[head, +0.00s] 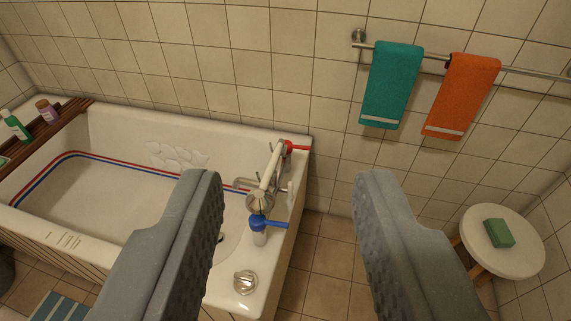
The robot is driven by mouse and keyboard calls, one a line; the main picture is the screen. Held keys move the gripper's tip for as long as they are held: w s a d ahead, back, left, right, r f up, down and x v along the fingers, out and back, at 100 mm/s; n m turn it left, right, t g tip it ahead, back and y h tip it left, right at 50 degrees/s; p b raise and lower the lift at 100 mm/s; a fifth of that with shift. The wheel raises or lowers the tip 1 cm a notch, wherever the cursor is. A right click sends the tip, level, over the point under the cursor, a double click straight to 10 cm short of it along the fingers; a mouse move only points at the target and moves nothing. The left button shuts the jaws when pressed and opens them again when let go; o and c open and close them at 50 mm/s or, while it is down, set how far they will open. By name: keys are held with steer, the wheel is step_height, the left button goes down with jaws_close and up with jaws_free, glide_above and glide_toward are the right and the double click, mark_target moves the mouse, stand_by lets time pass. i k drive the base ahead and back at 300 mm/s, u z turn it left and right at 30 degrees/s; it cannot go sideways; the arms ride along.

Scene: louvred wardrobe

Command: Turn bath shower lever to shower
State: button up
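The bath (115,199) is white with red and blue stripes inside, at the left and middle of the head view. Its tap set stands on the right end, with a red handle (296,148) at the back and a blue handle (273,224) at the front. A pale hand shower (270,168) lies across the taps. A round metal knob (244,282) sits on the front corner of the rim. I cannot tell which part is the bath shower lever. My gripper (282,190) is open and empty, its fingers framing the taps from above, apart from them.
A teal towel (391,84) and an orange towel (462,95) hang on a wall rail (530,74). A round stool (518,262) with a green block (498,233) stands at right. A wooden shelf (70,112) with bottles crosses the bath at left. Tiled floor is clear between bath and stool.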

mark_target(289, 191)
steer(key=z, duration=0.3)
steer(key=i, duration=0.8)
steer(key=z, duration=0.65)
